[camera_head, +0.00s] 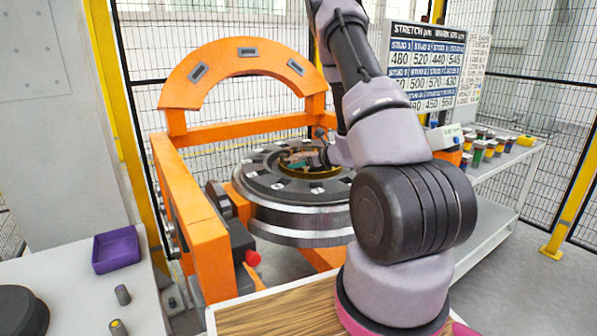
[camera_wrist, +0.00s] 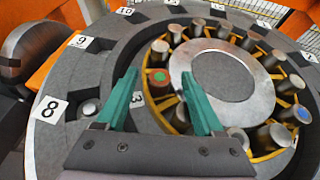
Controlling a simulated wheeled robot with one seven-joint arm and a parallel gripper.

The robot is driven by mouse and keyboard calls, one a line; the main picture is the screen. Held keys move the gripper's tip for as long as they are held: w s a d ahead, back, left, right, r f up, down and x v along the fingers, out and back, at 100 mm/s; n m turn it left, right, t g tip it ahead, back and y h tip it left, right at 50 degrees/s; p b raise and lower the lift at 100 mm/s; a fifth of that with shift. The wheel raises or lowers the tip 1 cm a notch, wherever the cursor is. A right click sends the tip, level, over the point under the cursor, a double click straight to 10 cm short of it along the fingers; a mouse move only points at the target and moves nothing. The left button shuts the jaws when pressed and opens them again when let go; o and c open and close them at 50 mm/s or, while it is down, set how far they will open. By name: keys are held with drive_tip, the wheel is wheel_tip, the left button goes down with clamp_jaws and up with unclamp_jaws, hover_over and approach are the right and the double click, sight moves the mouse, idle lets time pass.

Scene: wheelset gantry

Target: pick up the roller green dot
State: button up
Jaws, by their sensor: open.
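The roller with the green dot (camera_wrist: 160,77) is a short reddish-brown cylinder in the yellow cage (camera_wrist: 262,43) of the bearing, seen in the wrist view. My gripper (camera_wrist: 159,80) has two teal fingers, open, with the green-dot roller appearing between their tips. I cannot tell how far above the roller the tips are, and no contact shows. In the head view my gripper (camera_head: 303,160) is over the centre of the grey wheel (camera_head: 265,178), and the green-dot roller cannot be made out there.
Several grey rollers stand around the cage, one with a blue dot (camera_wrist: 303,112). Numbered white labels ring the wheel. An orange gantry (camera_head: 190,215) surrounds it. A purple tray (camera_head: 116,249) sits on the left table. A shelf at right holds several coloured pots (camera_head: 490,147).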

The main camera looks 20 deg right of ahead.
clamp_jaws()
drive_tip(key=shift+w, duration=0.1)
wheel_tip(320, 180, up, 10)
idle(0.8)
